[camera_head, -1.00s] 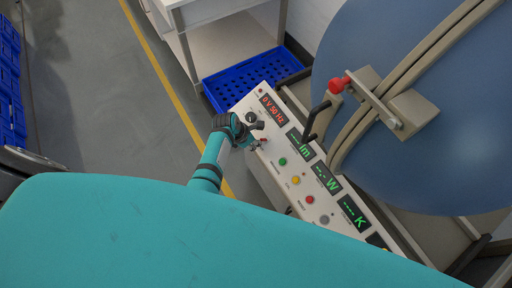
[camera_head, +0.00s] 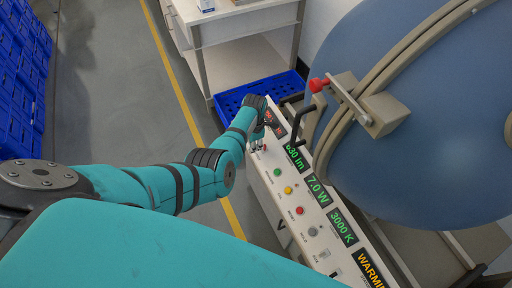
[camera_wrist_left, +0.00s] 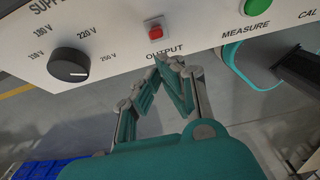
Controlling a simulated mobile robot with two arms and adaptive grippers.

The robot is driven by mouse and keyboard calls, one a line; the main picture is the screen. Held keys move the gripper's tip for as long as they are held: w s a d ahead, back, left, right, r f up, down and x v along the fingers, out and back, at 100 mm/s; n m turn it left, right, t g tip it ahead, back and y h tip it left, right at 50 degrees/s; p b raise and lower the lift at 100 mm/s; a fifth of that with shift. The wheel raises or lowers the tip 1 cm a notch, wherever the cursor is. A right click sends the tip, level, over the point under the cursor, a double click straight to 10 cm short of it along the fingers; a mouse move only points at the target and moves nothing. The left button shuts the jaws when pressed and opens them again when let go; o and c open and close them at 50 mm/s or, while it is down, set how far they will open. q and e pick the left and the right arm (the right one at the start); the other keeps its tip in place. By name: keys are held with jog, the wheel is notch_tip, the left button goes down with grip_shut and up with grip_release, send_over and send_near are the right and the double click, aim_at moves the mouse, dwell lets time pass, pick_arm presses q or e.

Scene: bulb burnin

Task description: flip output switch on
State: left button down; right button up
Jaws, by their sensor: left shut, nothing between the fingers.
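The output switch (camera_wrist_left: 155,32) is a small red rocker in a pale frame. It sits on the white control panel (camera_wrist_left: 200,20) above the word OUTPUT in the left wrist view. My left gripper (camera_wrist_left: 168,62) is shut and empty, its fingertips just below the switch at the panel's lower edge. A gap shows between tips and switch in that view. In the head view the left gripper (camera_head: 258,147) is at the panel's left edge, small and partly hidden by my wrist. The panel displays (camera_head: 318,190) read green lm, 7.0 W and 3000 K values, plus an orange warming message.
A black voltage knob (camera_wrist_left: 69,65) is left of the switch, and a green measure button (camera_wrist_left: 256,6) is right. Yellow (camera_head: 288,190) and red (camera_head: 299,211) buttons follow. A large blue sphere (camera_head: 400,130) with a red-knobbed latch stands right. A blue crate (camera_head: 228,102) lies behind.

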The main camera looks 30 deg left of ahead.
pick_arm(q)
jog(key=shift+d+r, duration=0.1)
jog(key=shift+r, duration=0.25)
jog(key=shift+w+d+r+p, duration=0.1)
jog(key=shift+d+r+p, duration=0.15)
jog(key=shift+p, duration=0.15)
jog(key=shift+r, duration=0.15)
notch_tip(320, 180, up, 12)
pick_arm(e)
jog(key=shift+s+d+r, duration=0.2)
jog(key=shift+s+r, duration=0.25)
jog(key=shift+r, duration=0.1)
